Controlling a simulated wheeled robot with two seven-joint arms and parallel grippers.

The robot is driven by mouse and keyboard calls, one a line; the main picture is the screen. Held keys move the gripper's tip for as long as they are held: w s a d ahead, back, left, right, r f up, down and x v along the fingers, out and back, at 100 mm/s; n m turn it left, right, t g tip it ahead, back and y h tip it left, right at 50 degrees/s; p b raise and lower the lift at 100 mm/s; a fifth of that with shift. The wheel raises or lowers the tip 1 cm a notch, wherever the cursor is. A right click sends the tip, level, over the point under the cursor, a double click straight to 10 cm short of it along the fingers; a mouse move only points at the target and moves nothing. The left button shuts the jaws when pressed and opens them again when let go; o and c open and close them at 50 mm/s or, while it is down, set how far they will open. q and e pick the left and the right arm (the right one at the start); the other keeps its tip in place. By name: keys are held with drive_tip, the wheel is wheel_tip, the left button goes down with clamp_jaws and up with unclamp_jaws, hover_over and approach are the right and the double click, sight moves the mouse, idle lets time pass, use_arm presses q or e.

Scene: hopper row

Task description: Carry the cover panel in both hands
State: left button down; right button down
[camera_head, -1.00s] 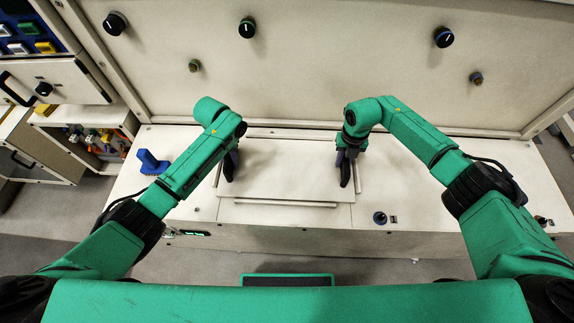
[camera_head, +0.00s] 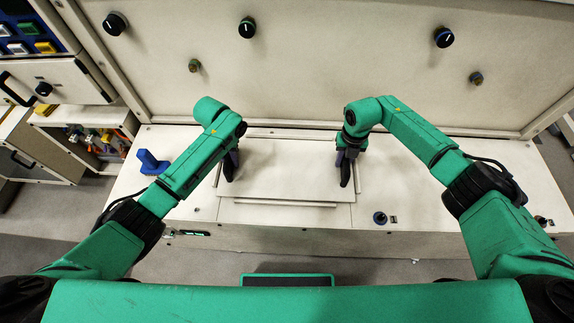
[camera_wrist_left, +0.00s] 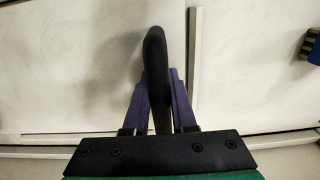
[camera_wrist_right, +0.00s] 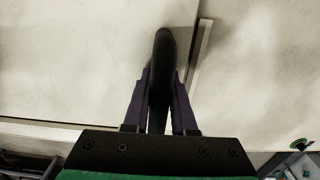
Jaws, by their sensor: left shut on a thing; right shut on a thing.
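The cover panel (camera_head: 290,175) is a flat off-white plate with a black handle near each side. It lies level over the bench top, between low rails; I cannot tell whether it touches the bench or hangs just above it. My left gripper (camera_head: 231,160) is shut on the left handle (camera_wrist_left: 156,55), its purple fingers on either side of it. My right gripper (camera_head: 345,160) is shut on the right handle (camera_wrist_right: 164,55) in the same way. The fingers and wrists hide part of both handles.
A front rail (camera_head: 285,204) and a right rail (camera_head: 358,178) border the panel. A blue block-like part (camera_head: 151,162) stands on the bench at left. A tall wall with dark knobs (camera_head: 247,28) rises behind. The right bench top is mostly clear.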

sight(228, 154)
use_arm(q)
drive_tip(key=shift+r, duration=0.2)
use_arm(e)
drive_tip(key=shift+w+r, duration=0.1)
drive_tip(key=shift+r, duration=0.15)
